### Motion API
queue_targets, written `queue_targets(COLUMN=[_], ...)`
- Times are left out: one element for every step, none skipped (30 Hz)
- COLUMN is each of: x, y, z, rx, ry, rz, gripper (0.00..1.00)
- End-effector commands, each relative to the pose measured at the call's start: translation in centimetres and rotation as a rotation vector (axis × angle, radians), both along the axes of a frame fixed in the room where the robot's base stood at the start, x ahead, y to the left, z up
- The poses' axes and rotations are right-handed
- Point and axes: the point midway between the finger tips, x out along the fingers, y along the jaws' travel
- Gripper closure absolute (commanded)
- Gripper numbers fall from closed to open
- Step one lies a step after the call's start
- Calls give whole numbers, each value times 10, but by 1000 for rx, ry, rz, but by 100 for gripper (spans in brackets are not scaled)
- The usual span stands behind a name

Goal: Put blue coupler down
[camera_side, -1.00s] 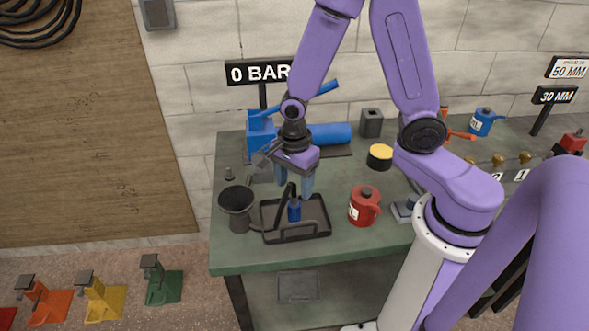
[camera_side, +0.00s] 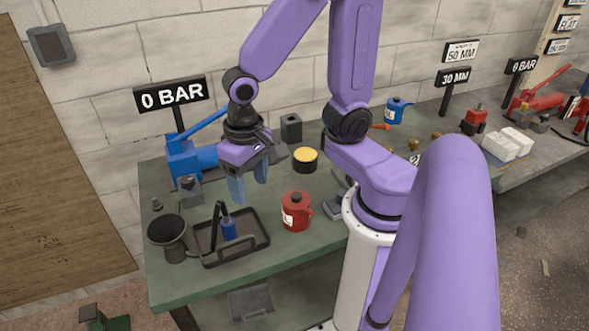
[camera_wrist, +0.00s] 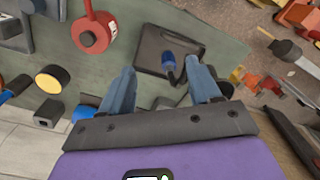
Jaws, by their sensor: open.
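The blue coupler (camera_side: 228,229) stands in the dark tray (camera_side: 258,243) on the green bench, beside the tray's upright black handle. It also shows in the wrist view (camera_wrist: 168,62), lying within the tray's outline between my fingers' directions. My gripper (camera_side: 249,190) is open and empty, above and a little to the right of the coupler, clear of it. In the wrist view its two pale blue fingers (camera_wrist: 160,88) are spread apart with nothing between their tips.
A red can (camera_side: 296,212) stands right of the tray and a dark funnel-shaped cup (camera_side: 170,235) left of it. A blue pump (camera_side: 184,160) and a yellow-topped tin (camera_side: 305,160) are behind. The bench's front edge is close to the tray.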

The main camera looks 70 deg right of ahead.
Motion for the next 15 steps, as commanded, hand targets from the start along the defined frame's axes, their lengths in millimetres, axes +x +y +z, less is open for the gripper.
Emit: queue_targets(x=[-11,-17,-26,-32,-39,-47,-53,-59,-66,-71,-75,-80,-83,-86,-89], y=[-1,-2,-3,-4,-5,-7,-8,-10,-12,-13,-14,-16,-17,-18,-18], z=[6,9,13,16,19,23,25,28,30,32,34,36,37,38,39], rx=[5,4,4,4,4,4,3,3,2,2,1,1,0,-1,0], ry=[-7,-8,-11,-12,-14,-17,-18,-20,-21,-23,-24,-25,-25,-25,-27], rz=[144,236,358,449,539,656,738,817,916,982,1042,1112,1157,1195,1236], gripper=[38,38,38,38,38,38,38,38,38,38,38,38,38,38,38])
